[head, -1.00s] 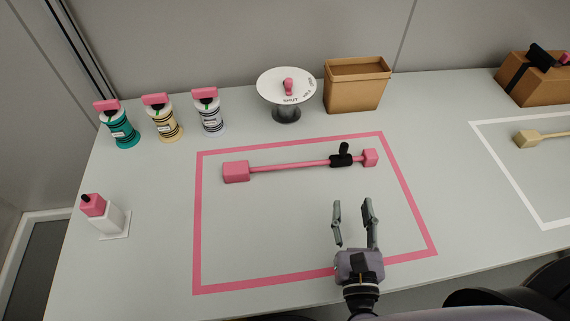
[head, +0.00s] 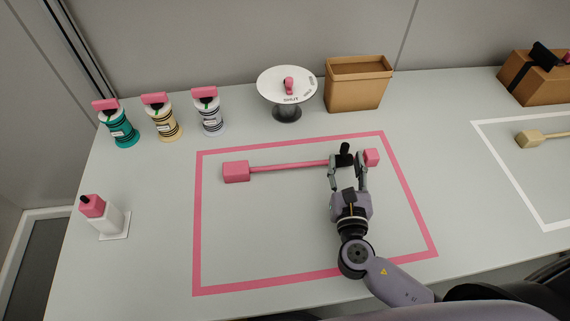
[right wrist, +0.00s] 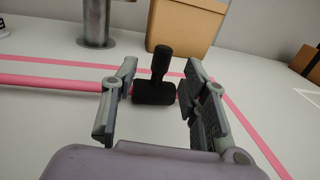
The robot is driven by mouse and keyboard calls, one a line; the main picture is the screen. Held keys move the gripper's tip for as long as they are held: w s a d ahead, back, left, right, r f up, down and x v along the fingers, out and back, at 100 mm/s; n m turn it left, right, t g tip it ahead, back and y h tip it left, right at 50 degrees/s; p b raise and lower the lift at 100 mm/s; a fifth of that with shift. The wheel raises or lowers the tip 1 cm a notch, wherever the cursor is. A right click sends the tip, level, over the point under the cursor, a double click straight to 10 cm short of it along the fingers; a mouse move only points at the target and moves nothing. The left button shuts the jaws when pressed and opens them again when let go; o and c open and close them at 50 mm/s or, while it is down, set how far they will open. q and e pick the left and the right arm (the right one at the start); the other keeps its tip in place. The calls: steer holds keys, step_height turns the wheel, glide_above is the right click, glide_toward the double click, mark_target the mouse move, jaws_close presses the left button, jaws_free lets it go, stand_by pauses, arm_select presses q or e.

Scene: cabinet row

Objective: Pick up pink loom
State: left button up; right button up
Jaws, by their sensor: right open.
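The pink loom (head: 285,166) is a pink bar with a larger pink block (head: 236,171) at its left end and a smaller one (head: 372,157) at its right. It lies on the table inside the pink taped outline. A black handle (head: 344,154) stands on the bar near the right end; it also shows in the right wrist view (right wrist: 158,82). My right gripper (head: 346,167) is open, with its fingertips on either side of the black handle. In the right wrist view the handle is between and just beyond the fingers (right wrist: 155,100), not clamped. My left gripper is not in view.
Several things line the back: three spools (head: 162,120) with pink tops, a round dial stand (head: 287,90) and an open cardboard box (head: 357,84). A white bottle with a pink top (head: 102,215) stands at left. A white outline (head: 510,170) lies at right.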

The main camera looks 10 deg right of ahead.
mark_target(345, 152)
steer(key=x, duration=0.5)
steer(key=shift+d+p, duration=0.1)
steer(key=shift+p, duration=0.25)
steer(key=shift+r, duration=0.1)
steer(key=shift+c, duration=0.3)
jaws_close()
